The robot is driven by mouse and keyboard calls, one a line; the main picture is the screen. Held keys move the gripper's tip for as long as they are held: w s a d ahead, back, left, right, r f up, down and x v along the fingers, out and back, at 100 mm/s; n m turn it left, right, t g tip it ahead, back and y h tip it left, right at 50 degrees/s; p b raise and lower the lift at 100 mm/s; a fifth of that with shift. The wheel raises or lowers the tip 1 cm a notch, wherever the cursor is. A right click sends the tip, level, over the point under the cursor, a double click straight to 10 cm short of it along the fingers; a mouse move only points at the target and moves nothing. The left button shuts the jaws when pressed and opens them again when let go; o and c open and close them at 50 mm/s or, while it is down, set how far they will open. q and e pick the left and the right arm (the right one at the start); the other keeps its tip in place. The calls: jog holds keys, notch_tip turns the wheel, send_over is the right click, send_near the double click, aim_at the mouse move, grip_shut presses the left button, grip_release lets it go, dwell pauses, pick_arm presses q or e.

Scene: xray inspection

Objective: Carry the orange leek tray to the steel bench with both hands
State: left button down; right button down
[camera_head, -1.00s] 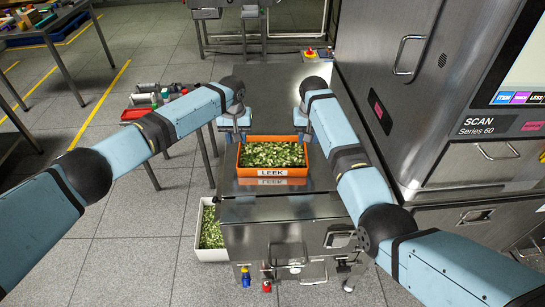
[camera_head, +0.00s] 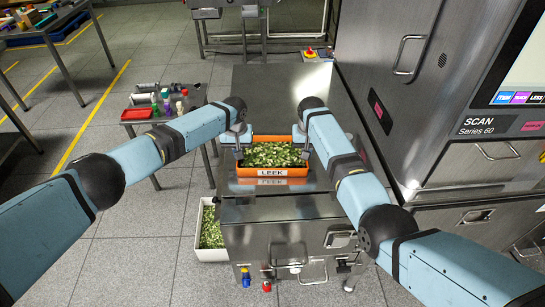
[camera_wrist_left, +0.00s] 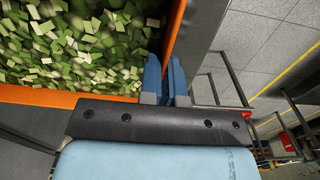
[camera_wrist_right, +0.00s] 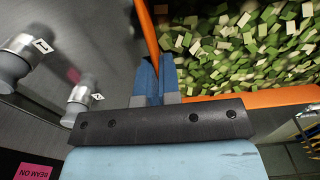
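The orange leek tray (camera_head: 298,172), full of chopped green and white leek and labelled LEEK, sits level on a steel top (camera_head: 262,208) beside the scanner. My left gripper (camera_head: 239,153) is at the tray's left wall. In the left wrist view the left fingers (camera_wrist_left: 165,62) are close together, one on each side of the orange wall. My right gripper (camera_head: 304,150) is at the right wall. In the right wrist view the right fingers (camera_wrist_right: 155,62) straddle that wall closely. The lower finger parts are partly hidden in the head view.
The scanner (camera_head: 430,130) stands close on the right. A small side table (camera_head: 172,122) with bottles and a red tray is at left. A white bin (camera_head: 208,253) of leek stands on the floor. Another steel table (camera_head: 265,36) stands at the back.

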dwell(0.3)
